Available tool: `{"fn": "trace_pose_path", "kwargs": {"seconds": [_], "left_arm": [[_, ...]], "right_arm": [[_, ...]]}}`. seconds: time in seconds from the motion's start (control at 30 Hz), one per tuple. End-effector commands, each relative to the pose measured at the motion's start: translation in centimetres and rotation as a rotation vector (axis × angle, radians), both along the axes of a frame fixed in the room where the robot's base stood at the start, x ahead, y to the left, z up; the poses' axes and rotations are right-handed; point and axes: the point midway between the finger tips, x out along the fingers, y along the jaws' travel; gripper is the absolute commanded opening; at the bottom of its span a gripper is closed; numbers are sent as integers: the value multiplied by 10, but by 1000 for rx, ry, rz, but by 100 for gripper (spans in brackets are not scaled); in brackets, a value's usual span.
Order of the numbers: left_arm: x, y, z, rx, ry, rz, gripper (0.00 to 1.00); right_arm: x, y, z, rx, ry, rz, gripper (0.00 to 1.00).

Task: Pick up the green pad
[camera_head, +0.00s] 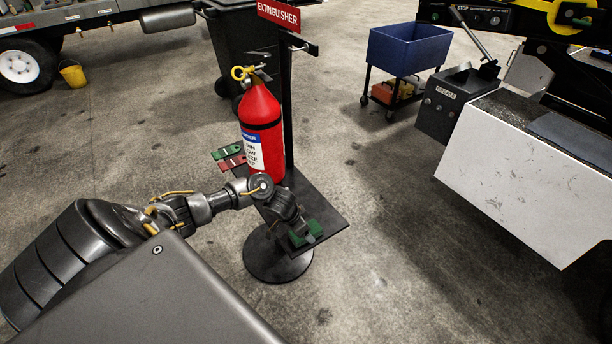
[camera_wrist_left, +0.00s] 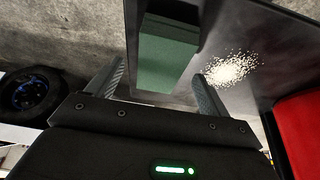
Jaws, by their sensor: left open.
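A green pad (camera_head: 315,228) lies at the near right end of the dark stand plate (camera_head: 327,205). My left gripper (camera_head: 300,232) is over it from above and hides part of it. In the left wrist view the green pad (camera_wrist_left: 167,62) shows between the two spread fingers of my left gripper (camera_wrist_left: 158,78). The gripper is open, and I cannot tell whether a finger touches the pad. My right gripper is not in view.
A red fire extinguisher (camera_head: 262,125) stands on the plate close to my left forearm, by a dark sign post (camera_head: 288,100). It edges into the left wrist view (camera_wrist_left: 302,130). A white-sided machine (camera_head: 520,180) stands right; a blue cart (camera_head: 408,50) stands behind. Floor between is clear.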

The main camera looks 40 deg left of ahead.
Motion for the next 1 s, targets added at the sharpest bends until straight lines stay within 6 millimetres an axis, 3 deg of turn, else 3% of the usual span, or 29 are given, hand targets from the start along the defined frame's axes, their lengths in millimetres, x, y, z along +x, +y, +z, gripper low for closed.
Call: {"fn": "trace_pose_path", "kwargs": {"seconds": [0.13, 0.4, 0.77, 1.0], "left_arm": [[6, -2, -16, -2, 0, 1, 80], [7, -2, -18, 0, 0, -1, 80], [7, -2, -18, 0, 0, 0, 34], [7, -2, -17, 0, 0, 0, 32]], "right_arm": [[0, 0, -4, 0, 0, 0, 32], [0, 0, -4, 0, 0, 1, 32], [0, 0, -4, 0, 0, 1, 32], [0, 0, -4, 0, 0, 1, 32]]}}
